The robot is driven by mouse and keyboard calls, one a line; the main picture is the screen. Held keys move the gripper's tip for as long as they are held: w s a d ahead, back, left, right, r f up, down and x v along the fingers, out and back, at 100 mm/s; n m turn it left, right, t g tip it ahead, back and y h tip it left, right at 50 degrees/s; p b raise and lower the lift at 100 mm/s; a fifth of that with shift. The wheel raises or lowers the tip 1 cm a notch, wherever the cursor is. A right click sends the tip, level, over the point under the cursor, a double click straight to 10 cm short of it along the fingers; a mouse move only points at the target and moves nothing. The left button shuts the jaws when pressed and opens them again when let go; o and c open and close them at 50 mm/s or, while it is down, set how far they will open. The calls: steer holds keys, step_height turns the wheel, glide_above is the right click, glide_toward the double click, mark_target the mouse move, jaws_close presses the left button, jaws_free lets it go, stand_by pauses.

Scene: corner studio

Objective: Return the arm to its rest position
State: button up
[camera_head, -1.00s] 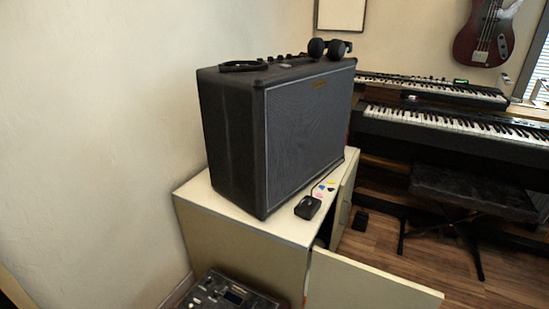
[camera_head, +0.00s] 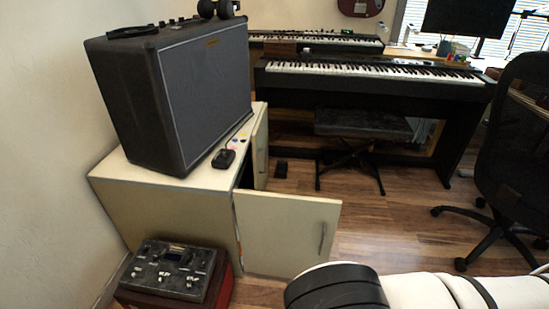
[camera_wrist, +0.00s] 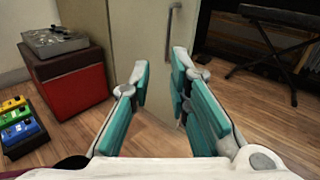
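My arm (camera_head: 420,292) is white with a black band and shows along the bottom right of the head view. My gripper (camera_wrist: 160,78) is out of the head view but shows in the wrist view. Its two teal-padded fingers are apart with nothing between them, so it is open and empty. Behind the fingers in the wrist view is a pale cabinet door with a handle (camera_wrist: 172,30). I cannot tell how far the fingertips are from it.
The cabinet door (camera_head: 288,235) stands open beside the pale cabinet (camera_head: 165,205), which carries a black amplifier (camera_head: 208,85). A grey device (camera_head: 172,268) sits on a red box (camera_wrist: 72,88). Colored pedals (camera_wrist: 18,125) lie on the floor. An office chair (camera_head: 515,150) stands right; open wood floor lies between.

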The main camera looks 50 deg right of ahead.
steer(key=w+d+r+n+g+y, duration=0.2)
steer(key=w+r+n+y, duration=0.4)
steer(key=r, duration=0.3)
steer(key=w+d+r+n+g+y, duration=0.1)
steer(key=w+d+r+n+y, duration=0.2)
steer(key=w+r+n+y, duration=0.45)
steer(key=w+a+r+n+g+y, duration=0.1)
steer(key=w+a+r+n+g, duration=0.45)
steer(key=a+r, duration=0.4)
steer(key=w+a+r+n+g+y, duration=0.1)
steer(key=w+a+r+n+g, duration=0.5)
steer(key=r, duration=0.6)
steer(key=s+a+r+n+g+h, duration=0.2)
steer(key=a+r+n+h, duration=0.15)
steer(key=a, duration=0.35)
steer(key=s+a+r+n+g+h, duration=0.1)
steer(key=a+r+n+g+h, duration=0.1)
steer(key=a+r+n+g, duration=0.3)
steer(key=s+a+n+t+h, duration=0.5)
steer(key=s+a, duration=0.1)
steer(key=s, duration=0.2)
step_height(320, 180, up, 26)
steer(key=t+p, duration=0.3)
steer(key=p, duration=2.1)
steer(key=shift+d+f, duration=0.15)
steer(key=shift+d, duration=0.1)
